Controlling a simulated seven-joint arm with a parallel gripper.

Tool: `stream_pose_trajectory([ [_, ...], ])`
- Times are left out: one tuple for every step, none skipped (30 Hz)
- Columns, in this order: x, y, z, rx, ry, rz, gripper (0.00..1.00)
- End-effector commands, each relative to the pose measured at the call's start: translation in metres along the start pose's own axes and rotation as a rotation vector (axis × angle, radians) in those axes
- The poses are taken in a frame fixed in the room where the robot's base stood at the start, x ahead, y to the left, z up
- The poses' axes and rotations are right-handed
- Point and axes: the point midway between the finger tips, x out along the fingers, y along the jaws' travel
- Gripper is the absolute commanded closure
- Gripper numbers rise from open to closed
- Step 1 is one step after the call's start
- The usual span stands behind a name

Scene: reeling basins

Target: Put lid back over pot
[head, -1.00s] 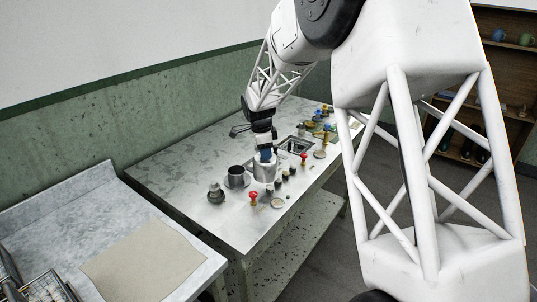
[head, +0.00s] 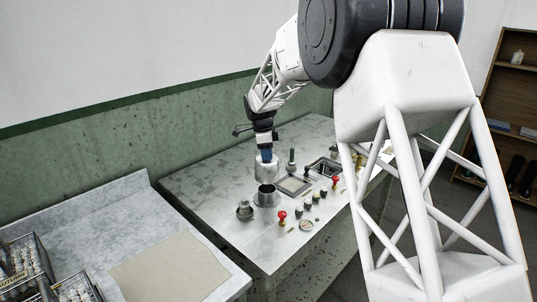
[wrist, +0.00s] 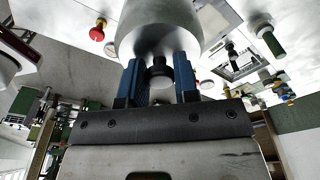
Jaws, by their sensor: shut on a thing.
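My gripper (head: 266,152) points down with its blue fingers closed around the dark knob of a pale metal lid (head: 267,170). In the wrist view my gripper (wrist: 161,80) has one finger on each side of the knob, and the round metal body of the lid (wrist: 158,30) fills the top middle. The open pot (head: 266,196), a dark-mouthed metal cylinder, stands upright on the table just in front of the lid in the head view. The lid is apart from the pot's mouth, behind it. Whether the lid touches the table is hard to tell.
A grey lidded jar (head: 244,210) stands left of the pot. The table's left part is clear.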

Motion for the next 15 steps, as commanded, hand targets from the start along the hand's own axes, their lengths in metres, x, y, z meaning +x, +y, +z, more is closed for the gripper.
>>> stream_pose_trajectory([
  [0.000,0.000,0.000,0.000,0.000,0.000,0.97],
  [0.000,0.000,0.000,0.000,0.000,0.000,0.97],
  [0.000,0.000,0.000,0.000,0.000,0.000,0.97],
  [0.001,0.000,0.000,0.000,0.000,0.000,0.97],
  [0.001,0.000,0.000,0.000,0.000,0.000,0.97],
  [0.002,0.000,0.000,0.000,0.000,0.000,0.97],
  [0.003,0.000,0.000,0.000,0.000,0.000,0.97],
  [0.004,0.000,0.000,0.000,0.000,0.000,0.97],
  [0.005,0.000,0.001,0.000,0.000,0.000,0.97],
  [0.006,0.000,0.001,0.000,0.000,0.000,0.97],
  [0.008,0.000,0.001,0.000,0.000,0.000,0.97],
  [0.010,0.000,0.001,0.000,0.000,0.001,0.97],
  [0.011,0.000,0.001,0.000,0.000,0.001,0.97],
  [0.013,0.000,0.001,0.000,0.000,0.001,0.97],
  [0.015,0.000,0.002,0.000,0.000,0.001,0.97],
])
